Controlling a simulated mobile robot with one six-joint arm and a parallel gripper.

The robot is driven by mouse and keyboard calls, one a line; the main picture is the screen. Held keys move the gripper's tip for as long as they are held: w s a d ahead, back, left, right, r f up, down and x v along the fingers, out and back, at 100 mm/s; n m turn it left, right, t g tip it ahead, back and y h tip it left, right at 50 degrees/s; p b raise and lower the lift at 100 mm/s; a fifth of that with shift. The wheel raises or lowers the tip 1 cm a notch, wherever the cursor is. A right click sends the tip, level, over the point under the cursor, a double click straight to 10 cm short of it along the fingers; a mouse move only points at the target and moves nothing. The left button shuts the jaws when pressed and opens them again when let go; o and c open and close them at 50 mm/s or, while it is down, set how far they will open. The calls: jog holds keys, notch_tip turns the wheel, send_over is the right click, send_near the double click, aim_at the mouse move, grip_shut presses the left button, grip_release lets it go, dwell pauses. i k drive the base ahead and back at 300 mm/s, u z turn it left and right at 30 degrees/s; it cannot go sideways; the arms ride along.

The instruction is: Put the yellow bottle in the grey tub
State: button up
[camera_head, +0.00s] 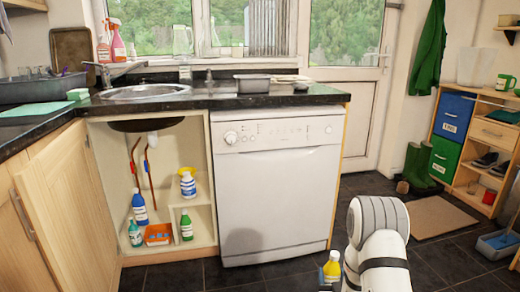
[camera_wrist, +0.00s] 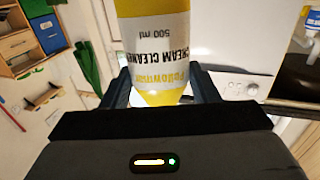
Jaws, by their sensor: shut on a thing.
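The yellow bottle (camera_head: 332,268) has a white label and a white cap, and shows at the bottom of the head view in front of the dishwasher. In the wrist view the bottle (camera_wrist: 155,60) fills the top middle, its "cream cleaner" label upside down. My gripper (camera_wrist: 160,92) is shut on the bottle, one dark finger on each side. In the head view my gripper (camera_head: 328,284) is mostly cut off by the lower edge. A grey tub (camera_head: 252,84) stands on the dark worktop above the dishwasher, apart from the bottle; its inside is barely visible.
The white dishwasher (camera_head: 275,190) stands under the worktop (camera_head: 220,101). The sink (camera_head: 145,92) is left of the tub, and a dark bowl (camera_head: 300,87) is close on its right. An open cupboard (camera_head: 205,215) holds several bottles.

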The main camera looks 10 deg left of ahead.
aim_at(244, 92)
jog(key=i, duration=1.05)
